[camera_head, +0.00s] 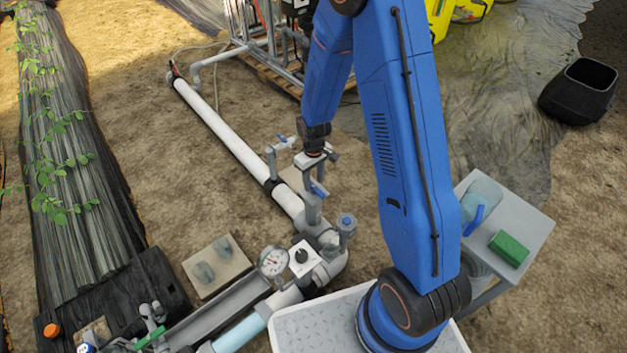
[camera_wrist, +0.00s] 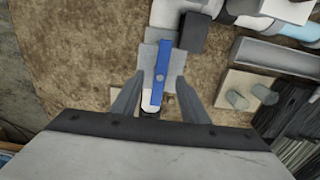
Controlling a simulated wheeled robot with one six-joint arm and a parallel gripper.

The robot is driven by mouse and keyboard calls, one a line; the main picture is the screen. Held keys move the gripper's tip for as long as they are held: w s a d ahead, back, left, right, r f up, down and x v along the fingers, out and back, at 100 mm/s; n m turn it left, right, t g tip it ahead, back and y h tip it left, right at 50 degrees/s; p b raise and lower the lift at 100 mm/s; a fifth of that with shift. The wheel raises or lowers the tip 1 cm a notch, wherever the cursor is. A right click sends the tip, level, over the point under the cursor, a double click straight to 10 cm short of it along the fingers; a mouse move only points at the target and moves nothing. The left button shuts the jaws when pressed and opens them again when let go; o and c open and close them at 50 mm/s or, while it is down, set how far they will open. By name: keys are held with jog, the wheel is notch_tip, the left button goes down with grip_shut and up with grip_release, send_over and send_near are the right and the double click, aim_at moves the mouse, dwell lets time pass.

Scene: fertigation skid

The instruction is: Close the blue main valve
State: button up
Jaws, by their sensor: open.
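The blue main valve has a flat blue lever handle (camera_head: 318,189) on a grey body (camera_head: 312,210) in the white pipe line. My gripper (camera_head: 313,180) points down over this handle. In the wrist view the handle (camera_wrist: 161,70) runs lengthwise up the picture between the two spread grey fingers of my gripper (camera_wrist: 160,80). Gaps show on both sides of the handle, so the fingers look apart from it.
A grey fitting with a blue cap (camera_head: 346,222), a pressure gauge (camera_head: 272,261) and a white box with a black knob (camera_head: 303,259) stand close by. A grey branch fitting (camera_head: 271,160) rises behind. A side table (camera_head: 520,215) holds a green block (camera_head: 509,248).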

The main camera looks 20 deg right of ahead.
aim_at(314, 186)
jog(key=shift+f, duration=0.2)
dwell(0.4)
jog(key=shift+s+f, duration=0.1)
jog(key=shift+f, duration=1.9)
jog(key=c, duration=0.5)
jog(key=o, duration=0.5)
